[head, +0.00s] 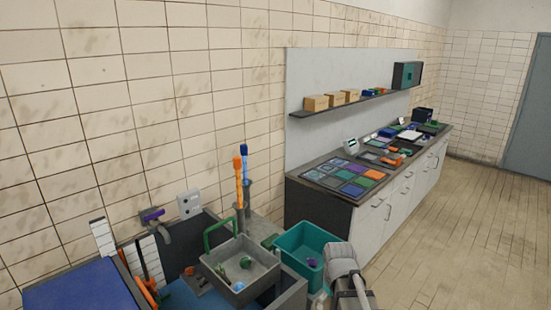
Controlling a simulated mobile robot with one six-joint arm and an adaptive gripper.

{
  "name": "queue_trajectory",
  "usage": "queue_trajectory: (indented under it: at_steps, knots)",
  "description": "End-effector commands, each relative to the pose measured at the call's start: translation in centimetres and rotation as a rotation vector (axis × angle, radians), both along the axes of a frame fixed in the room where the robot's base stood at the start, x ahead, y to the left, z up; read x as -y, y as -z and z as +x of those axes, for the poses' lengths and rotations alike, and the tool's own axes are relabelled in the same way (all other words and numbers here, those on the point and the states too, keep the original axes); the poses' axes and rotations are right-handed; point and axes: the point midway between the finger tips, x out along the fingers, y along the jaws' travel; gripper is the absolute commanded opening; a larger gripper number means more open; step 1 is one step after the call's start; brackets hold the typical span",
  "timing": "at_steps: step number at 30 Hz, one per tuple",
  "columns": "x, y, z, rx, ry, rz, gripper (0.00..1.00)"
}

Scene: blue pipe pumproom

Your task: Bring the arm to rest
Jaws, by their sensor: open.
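A pale grey rounded part of my own arm shows at the bottom edge, right of centre, in the head view. It stands in front of the right side of the teal bin (307,245). The fingers of my gripper do not show in this view. What the gripper is near, and whether it holds anything, cannot be seen.
A grey tray (240,246) with small items stands left of the bin. Orange and blue-topped tools (240,170) stand upright behind it. A long counter (385,207) with coloured tiles and a wall shelf (345,101) with boxes lie beyond. The wooden floor (460,230) at right is clear.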

Motion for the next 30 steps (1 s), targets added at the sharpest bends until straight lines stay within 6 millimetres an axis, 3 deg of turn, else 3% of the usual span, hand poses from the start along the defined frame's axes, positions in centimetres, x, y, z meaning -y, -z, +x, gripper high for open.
queue_trajectory:
  at_steps: [3,10,30]
  knots:
    - [0.1,0.7,-2.6,0.0,0.157,0.0,1.0]
    - [0.1,1.2,-5.1,0.0,0.38,0.0,1.0]
    - [0.3,1.2,-5.5,0.0,0.44,0.0,1.0]
